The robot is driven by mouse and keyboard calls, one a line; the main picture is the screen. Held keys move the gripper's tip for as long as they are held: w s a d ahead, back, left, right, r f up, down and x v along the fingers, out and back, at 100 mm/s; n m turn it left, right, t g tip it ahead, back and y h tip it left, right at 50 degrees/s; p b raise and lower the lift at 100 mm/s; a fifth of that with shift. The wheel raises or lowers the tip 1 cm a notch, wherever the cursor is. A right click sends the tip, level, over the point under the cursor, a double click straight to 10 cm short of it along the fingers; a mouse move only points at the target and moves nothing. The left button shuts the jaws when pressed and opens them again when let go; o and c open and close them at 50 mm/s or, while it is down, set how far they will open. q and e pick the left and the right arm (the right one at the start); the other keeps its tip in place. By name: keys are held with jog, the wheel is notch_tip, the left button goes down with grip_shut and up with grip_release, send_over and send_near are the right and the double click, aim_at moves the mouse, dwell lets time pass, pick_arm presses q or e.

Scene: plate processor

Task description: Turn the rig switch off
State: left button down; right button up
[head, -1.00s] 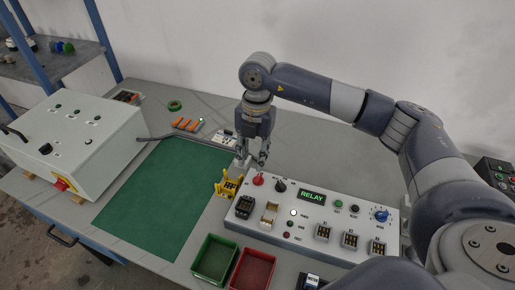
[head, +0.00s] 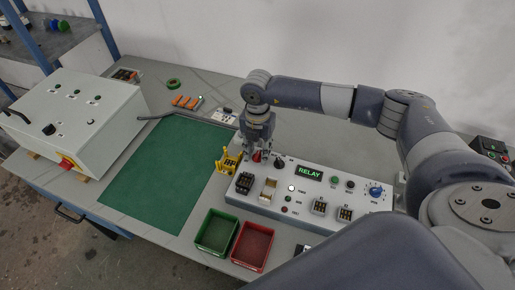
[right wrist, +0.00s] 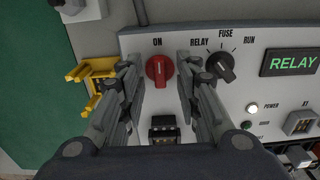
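The test rig (head: 330,200) is a white panel box with a lit green RELAY display (right wrist: 290,62). Its red rotary switch (right wrist: 159,71) sits at the panel's upper left under the label ON, its pointer line upright towards that label. In the head view the red switch (head: 256,156) is partly hidden by my right gripper (head: 257,150). In the right wrist view my right gripper (right wrist: 158,75) is open, with one finger on each side of the red switch and gaps to both. My left gripper does not show in the head view.
A black selector knob (right wrist: 221,67) stands close to the right finger. A yellow holder (head: 228,162) is beside the rig's left end. Green (head: 199,239) and red (head: 234,249) bins stand in front. A green mat (head: 160,180) lies to the left.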

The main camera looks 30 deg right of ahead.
jog(key=shift+c, duration=1.4)
jog(key=c, duration=0.4)
grip_shut()
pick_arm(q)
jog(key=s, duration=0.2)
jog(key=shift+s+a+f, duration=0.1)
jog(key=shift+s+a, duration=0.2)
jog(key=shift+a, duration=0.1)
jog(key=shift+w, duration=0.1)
